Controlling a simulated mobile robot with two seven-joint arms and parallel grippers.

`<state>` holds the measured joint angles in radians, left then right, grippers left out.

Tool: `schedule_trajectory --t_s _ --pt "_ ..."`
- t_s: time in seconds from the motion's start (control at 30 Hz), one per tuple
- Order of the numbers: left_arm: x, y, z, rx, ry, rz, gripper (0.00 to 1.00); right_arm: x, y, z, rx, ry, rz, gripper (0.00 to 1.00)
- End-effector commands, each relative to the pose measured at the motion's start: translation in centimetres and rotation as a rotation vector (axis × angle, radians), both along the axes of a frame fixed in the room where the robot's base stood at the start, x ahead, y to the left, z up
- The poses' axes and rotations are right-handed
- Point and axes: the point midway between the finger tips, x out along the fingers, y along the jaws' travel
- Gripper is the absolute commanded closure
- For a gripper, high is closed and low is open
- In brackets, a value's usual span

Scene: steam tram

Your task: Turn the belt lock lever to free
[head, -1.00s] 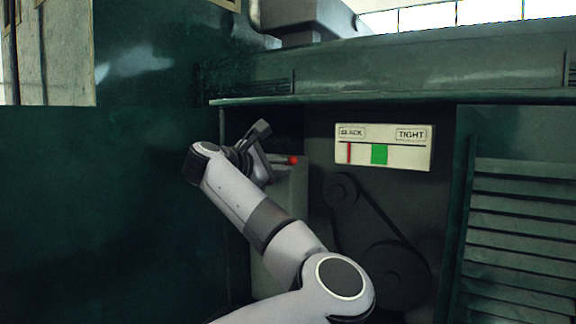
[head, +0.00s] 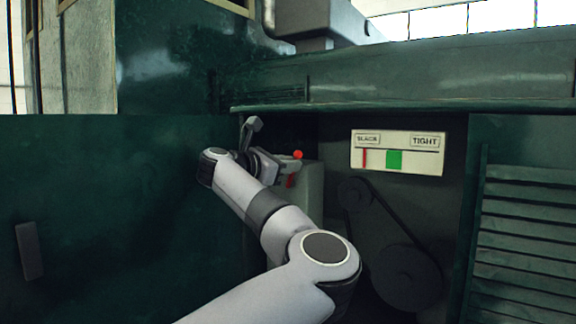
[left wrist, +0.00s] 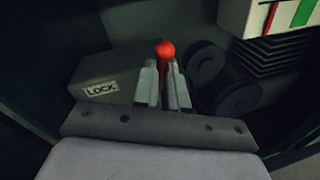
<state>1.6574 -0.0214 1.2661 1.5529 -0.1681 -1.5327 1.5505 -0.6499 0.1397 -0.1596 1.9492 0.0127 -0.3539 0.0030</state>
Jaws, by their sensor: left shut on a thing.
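The belt lock lever has a red ball knob (left wrist: 165,49), which shows between my left gripper's fingers in the left wrist view; the knob also shows in the head view (head: 298,155). A short red part of the lever shows below the gripper in the head view. My left gripper (left wrist: 163,88) is shut on the lever, just below the knob. A grey box (left wrist: 108,72) with a LOCK label (left wrist: 100,88) stands beside the lever. The gripper hides most of the lever's lower part. My right gripper is not in view.
A gauge plate (head: 398,153) marked SLACK and TIGHT has a red mark near SLACK and a green band. Belt pulleys (head: 408,278) sit below it. A green ledge (head: 400,103) runs above the recess, and louvres (head: 525,235) lie at the right.

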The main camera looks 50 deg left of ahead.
Motion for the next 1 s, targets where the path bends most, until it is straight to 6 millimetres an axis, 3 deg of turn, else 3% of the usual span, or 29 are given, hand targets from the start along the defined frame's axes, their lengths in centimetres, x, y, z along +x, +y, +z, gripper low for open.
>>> schedule_trajectory --t_s 0.3,0.33,0.4,0.77,1.0 --pt "0.0 0.0 0.5 -0.003 -0.014 0.001 1.0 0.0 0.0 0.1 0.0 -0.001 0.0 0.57" --pt "0.0 0.0 0.5 -0.003 -0.014 0.001 0.81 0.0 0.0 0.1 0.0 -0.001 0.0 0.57" --pt "0.0 0.0 0.5 -0.003 -0.013 0.001 0.62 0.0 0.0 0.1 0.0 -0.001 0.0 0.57" --pt "-0.4 0.0 0.2 -0.003 -0.007 0.002 0.62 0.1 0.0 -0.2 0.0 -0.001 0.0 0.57" --pt "-3.7 -0.1 0.3 -0.001 -0.009 0.005 0.62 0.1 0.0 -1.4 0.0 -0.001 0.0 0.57"
